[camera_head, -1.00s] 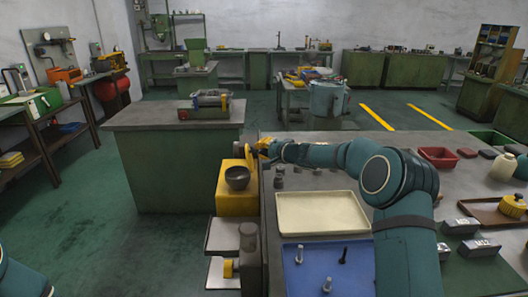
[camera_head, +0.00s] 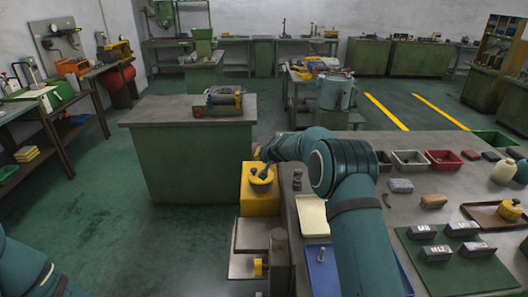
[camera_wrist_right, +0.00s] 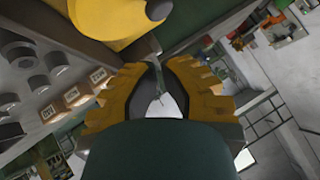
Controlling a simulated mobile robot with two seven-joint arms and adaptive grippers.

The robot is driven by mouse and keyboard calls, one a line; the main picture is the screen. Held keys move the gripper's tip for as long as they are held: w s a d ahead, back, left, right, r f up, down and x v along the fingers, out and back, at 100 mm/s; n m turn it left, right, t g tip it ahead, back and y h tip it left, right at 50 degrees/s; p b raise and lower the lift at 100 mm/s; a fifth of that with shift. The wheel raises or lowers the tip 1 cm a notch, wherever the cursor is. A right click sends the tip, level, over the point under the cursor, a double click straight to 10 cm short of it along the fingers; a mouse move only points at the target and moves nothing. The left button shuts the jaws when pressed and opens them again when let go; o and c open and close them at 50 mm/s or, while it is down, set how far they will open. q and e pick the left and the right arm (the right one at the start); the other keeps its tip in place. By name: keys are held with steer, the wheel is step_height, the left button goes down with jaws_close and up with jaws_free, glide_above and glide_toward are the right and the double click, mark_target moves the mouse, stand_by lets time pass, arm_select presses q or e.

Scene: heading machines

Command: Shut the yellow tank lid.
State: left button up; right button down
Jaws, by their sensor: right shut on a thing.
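The yellow tank (camera_head: 260,200) stands at the left edge of the workbench. Its round yellow lid (camera_head: 262,178) lies over the top with a dark knob on it, and the dark opening no longer shows. I cannot tell whether the lid sits fully flat. In the right wrist view the lid (camera_wrist_right: 95,18) fills the upper left, beside a grey rounded knob. My right gripper (camera_wrist_right: 153,66), with yellow ribbed fingers, is closed at the lid's edge; the exact grip is hard to see. My left gripper is out of view; only my left arm shows.
A cream tray (camera_head: 312,215) and a blue tray (camera_head: 322,270) with a metal post lie on the bench, partly behind my right arm. A green mat (camera_head: 455,260) holds several grey blocks. Open floor lies left of the tank.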

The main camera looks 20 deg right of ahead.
mark_target(254, 170)
steer(key=shift+w+a+f, duration=0.1)
steer(key=shift+a+f, duration=0.05)
steer(key=shift+w+a+f, duration=0.1)
steer(key=shift+a+f, duration=0.3)
steer(key=shift+a, duration=0.05)
steer(key=shift+w+a+f+b, duration=0.15)
steer(key=shift+a+f+b, duration=0.25)
steer(key=shift+a+f, duration=0.1)
steer(key=shift+w+a+f+b, duration=0.15)
steer(key=shift+a+f+b, duration=0.25)
steer(key=shift+a+f, duration=0.05)
steer(key=shift+a, duration=0.1)
